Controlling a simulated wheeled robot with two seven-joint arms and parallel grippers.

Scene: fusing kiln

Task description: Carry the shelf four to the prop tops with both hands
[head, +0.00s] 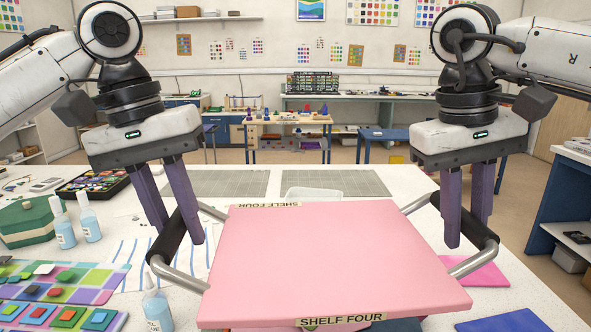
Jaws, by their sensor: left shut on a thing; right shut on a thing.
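The pink shelf four (325,262) is a flat slab with "SHELF FOUR" labels on its near and far edges. It hangs roughly level above the white table, with a metal handle on each side. My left gripper (181,238) is shut on the black grip of the left handle. My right gripper (462,238) is shut on the black grip of the right handle. The prop tops cannot be made out in this view. The shelf hides the table beneath it.
On the left of the white table (402,181) are a green box (27,222), bottles (89,217), a tray of coloured glass (92,184) and a checkered coloured panel (60,283). Grey gridded mats (229,183) lie behind the shelf. A pink sheet (478,275) lies at right.

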